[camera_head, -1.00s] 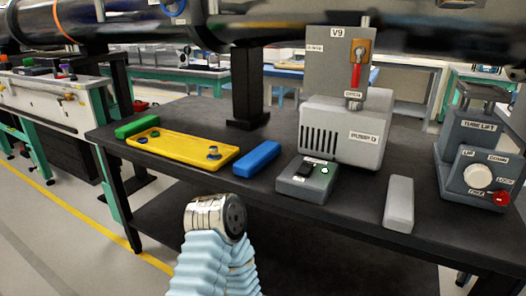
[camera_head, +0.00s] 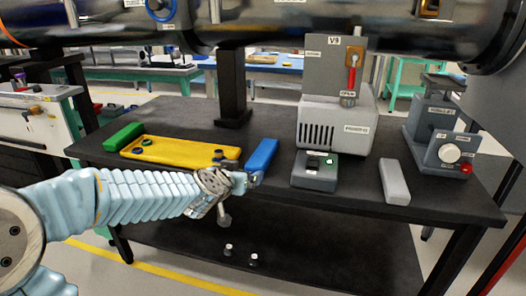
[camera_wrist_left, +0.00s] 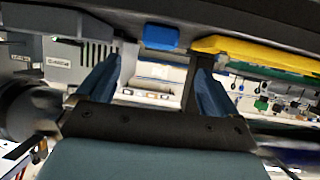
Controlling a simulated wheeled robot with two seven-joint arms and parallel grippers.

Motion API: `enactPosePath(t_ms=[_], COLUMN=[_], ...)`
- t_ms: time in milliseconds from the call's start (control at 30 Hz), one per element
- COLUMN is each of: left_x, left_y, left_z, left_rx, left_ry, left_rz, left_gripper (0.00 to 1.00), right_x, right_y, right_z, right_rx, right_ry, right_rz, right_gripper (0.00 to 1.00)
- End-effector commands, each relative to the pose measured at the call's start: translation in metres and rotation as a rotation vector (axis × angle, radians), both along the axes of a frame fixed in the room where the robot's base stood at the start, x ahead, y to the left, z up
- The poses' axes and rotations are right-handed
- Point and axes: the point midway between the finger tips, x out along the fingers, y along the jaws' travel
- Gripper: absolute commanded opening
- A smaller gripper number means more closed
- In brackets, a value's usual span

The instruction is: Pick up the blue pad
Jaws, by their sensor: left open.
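The blue pad (camera_head: 262,158) lies on the dark table between the yellow tray (camera_head: 170,151) and the grey switch box (camera_head: 315,172). My left gripper (camera_head: 247,180) is at the table's front edge, just in front of the pad's near end. In the left wrist view, which looks upside down, the gripper (camera_wrist_left: 157,70) has its two blue fingers spread with nothing between them. The pad (camera_wrist_left: 161,37) shows beyond the fingertips, apart from them, with the yellow tray (camera_wrist_left: 255,52) beside it. My right gripper is not in view.
A green block (camera_head: 123,136) lies left of the tray. The pump unit (camera_head: 338,128) stands behind the switch box. A grey bar (camera_head: 394,182) and the tube lift (camera_head: 440,138) are further right. A large dark pipe (camera_head: 270,22) runs above the table.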

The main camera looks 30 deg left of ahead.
Motion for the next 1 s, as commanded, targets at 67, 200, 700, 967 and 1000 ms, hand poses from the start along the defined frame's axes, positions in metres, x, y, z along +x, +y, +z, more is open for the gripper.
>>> enactPosePath(t_ms=[67, 200, 700, 967, 1000], left_x=[0.007, 0.034, 0.098, 0.124, 0.124], left_y=[0.004, 0.009, 0.018, 0.022, 0.022], left_z=[0.002, -0.015, -0.039, -0.046, -0.045], left_rx=[0.003, 0.007, 0.005, 0.005, 0.005], left_ry=[-0.010, -0.010, -0.008, -0.009, -0.010], left_rz=[0.001, 0.001, 0.003, 0.002, 0.002], left_gripper=[0.94, 0.94, 0.94, 0.94, 0.94], right_x=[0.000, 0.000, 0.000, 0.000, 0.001], right_y=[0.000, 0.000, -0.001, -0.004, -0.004], right_z=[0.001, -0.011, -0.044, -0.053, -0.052], right_rx=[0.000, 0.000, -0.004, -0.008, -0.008], right_ry=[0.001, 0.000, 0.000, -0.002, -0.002], right_rz=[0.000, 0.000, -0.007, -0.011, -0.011], right_gripper=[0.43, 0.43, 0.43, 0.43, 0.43])
